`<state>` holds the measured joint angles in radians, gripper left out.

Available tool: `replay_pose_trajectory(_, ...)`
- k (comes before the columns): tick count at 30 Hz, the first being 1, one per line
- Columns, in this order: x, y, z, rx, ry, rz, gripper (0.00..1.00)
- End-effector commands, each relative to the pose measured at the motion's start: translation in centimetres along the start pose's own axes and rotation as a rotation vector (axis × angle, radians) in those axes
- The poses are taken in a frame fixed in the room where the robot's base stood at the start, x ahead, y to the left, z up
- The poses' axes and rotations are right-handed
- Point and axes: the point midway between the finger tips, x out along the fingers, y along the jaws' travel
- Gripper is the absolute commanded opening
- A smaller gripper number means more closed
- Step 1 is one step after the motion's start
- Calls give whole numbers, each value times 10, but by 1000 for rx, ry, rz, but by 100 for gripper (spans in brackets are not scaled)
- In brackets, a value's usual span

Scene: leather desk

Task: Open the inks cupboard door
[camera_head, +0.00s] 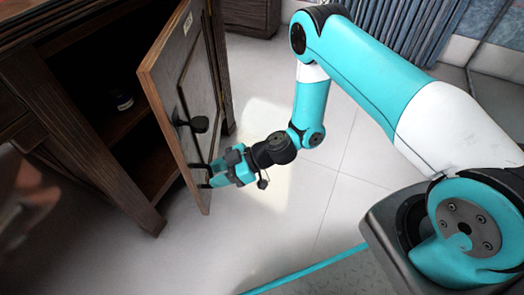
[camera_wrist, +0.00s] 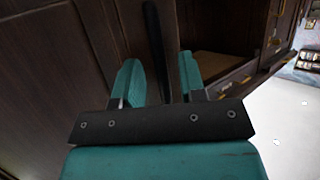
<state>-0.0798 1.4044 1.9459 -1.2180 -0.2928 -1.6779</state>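The wooden cupboard door (camera_head: 165,85) stands swung well out from the dark cabinet, with the inside showing to its left in the head view. A small pale label is near its top edge. A dark bar handle (camera_wrist: 154,45) is on the door's outer face. My gripper (camera_head: 216,174) is at the lower part of the door, by the handle. In the wrist view its two teal fingers (camera_wrist: 160,80) are apart, one on each side of the handle, with visible gaps. The fingertips' contact with the handle is not clear.
Drawers with gold pulls (camera_wrist: 224,88) show beyond in the wrist view. The tiled floor (camera_head: 300,205) right of the door is clear.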

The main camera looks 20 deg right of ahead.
Motion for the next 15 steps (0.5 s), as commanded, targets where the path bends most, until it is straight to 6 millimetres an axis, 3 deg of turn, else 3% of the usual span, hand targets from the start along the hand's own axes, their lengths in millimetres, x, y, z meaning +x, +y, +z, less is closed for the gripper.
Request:
replay_pose_trajectory(9, -84, 2, -5, 5, 1, 9, 38)
replay_pose_trajectory(15, -127, 1, -3, 2, 1, 6, 38)
